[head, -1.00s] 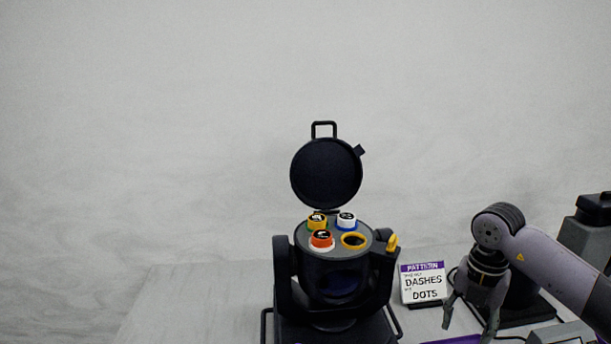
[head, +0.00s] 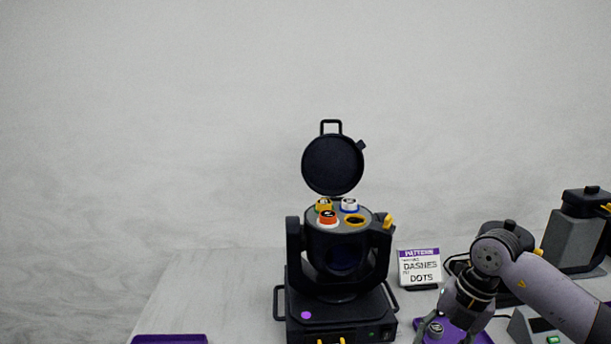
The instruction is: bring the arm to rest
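My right gripper (head: 446,334) hangs at the lower right of the head view, fingers pointing down over a purple tray (head: 484,339). The fingers look spread, with a small grey, dark-topped cylinder (head: 435,329) near the left finger; I cannot see any contact. The fingertips run to the bottom edge. My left gripper is not in view. The black par can (head: 341,270) stands at the middle with its round lid (head: 332,165) open. Its top holds a yellow cap (head: 324,204), a white cap (head: 349,204) and a red cap (head: 328,217); the yellow-ringed hole (head: 355,220) looks empty.
A sign (head: 420,268) reading pattern, dashes, dots stands right of the can. Another purple tray (head: 170,339) lies at the lower left. A grey device with a green light (head: 553,339) and a dark grey box-like unit (head: 575,235) are at the right.

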